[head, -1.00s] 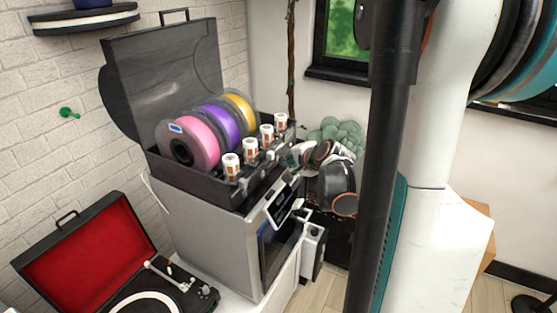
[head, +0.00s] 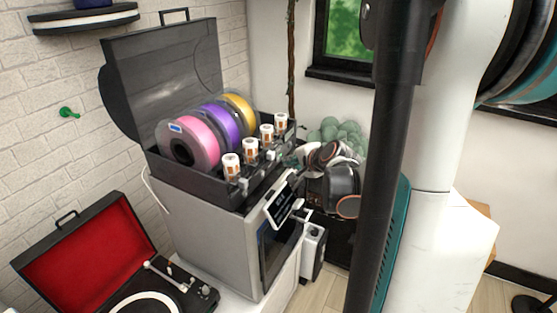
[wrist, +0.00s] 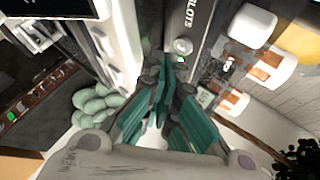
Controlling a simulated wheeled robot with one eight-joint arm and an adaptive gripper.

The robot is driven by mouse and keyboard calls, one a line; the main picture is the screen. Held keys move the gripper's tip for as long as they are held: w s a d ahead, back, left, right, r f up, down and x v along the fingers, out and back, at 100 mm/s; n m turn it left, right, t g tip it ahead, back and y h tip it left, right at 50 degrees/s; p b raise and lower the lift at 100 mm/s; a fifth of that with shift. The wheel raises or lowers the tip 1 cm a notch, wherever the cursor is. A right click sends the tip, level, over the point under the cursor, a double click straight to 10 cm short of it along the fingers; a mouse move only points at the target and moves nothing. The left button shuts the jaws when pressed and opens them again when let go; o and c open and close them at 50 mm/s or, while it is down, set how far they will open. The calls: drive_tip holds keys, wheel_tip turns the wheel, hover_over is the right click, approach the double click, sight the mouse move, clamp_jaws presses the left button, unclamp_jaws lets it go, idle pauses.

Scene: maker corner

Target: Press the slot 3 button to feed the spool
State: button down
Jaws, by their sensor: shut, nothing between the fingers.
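The grey spool feeder with an open lid (head: 165,75) sits on a printer. It holds a pink spool (head: 190,145), a purple spool (head: 222,128) and a yellow spool (head: 240,108). My gripper (head: 300,157) is at the feeder's right front edge, partly hard to make out. In the wrist view my teal fingers (wrist: 166,72) are shut and empty, with their tips beside the dark front panel. A round silver button (wrist: 183,46) is just beyond the tips, next to "SLOTS" lettering. I cannot tell its slot number or whether the fingers touch it.
White-and-orange cylinders (head: 250,149) line the feeder's front. The printer's tilted screen (head: 281,199) is below. A red-lined record player (head: 85,240) stands at lower left.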

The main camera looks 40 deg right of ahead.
drive_tip(key=shift+s+d, duration=0.35)
drive_tip(key=shift+s, duration=0.55)
drive_tip(key=shift+s+d, duration=0.4)
drive_tip(key=shift+s, duration=0.5)
drive_tip(key=shift+s+d, duration=0.35)
drive_tip(key=shift+s, duration=0.55)
